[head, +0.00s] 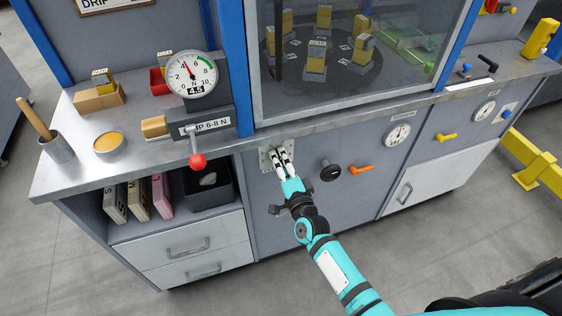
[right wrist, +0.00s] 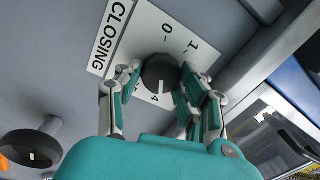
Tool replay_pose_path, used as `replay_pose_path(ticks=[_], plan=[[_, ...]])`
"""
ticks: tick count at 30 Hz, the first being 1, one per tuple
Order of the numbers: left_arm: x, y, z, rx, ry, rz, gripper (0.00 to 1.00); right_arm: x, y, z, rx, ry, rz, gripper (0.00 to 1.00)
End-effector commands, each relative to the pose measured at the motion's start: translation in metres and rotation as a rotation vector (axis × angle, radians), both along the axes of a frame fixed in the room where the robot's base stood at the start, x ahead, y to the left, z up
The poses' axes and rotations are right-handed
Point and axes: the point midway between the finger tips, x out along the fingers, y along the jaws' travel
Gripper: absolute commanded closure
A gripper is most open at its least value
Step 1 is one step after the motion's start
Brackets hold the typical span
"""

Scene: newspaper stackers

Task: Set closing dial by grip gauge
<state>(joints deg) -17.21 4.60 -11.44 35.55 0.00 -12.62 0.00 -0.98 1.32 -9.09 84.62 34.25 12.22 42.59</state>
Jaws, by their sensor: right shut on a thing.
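The closing dial (right wrist: 159,74) is a dark round knob with a white pointer line on a white scale plate marked CLOSING (right wrist: 112,35). In the right wrist view the pointer faces down the picture, left of the 4; its exact mark is hard to read. My right gripper (right wrist: 158,82) is shut on the dial, one finger on each side. In the head view my right gripper (head: 283,163) covers most of the dial. The grip gauge (head: 192,73) shows 4.5 in its lower window, above a partly hidden label ending "IP 6-8 N" (head: 204,127). My left gripper is out of view.
A red-knobbed lever (head: 197,160) hangs in front of the bench edge. A black knob (head: 330,170) and an orange handle (head: 360,170) sit right of my gripper. A glazed cabinet (head: 350,45) stands above. The gauge has a green band on its right side.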

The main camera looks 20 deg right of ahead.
Motion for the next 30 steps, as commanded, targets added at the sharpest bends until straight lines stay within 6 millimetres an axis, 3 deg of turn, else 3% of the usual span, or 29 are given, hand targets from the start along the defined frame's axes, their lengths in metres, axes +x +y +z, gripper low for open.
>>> replay_pose_path(ticks=[23, 24, 28, 30], plan=[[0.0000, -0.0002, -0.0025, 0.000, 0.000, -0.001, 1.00, -0.0005, -0.0001, -0.0015, 0.098, 0.005, 0.000, 0.93], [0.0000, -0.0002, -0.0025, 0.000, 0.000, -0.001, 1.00, -0.0005, -0.0001, -0.0014, 0.098, 0.005, 0.000, 0.56], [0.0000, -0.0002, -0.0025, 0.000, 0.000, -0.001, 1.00, -0.0004, -0.0001, -0.0011, 0.097, 0.005, 0.000, 0.39], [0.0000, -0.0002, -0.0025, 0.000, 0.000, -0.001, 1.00, -0.0003, 0.0000, -0.0009, 0.097, 0.004, 0.000, 0.37]])
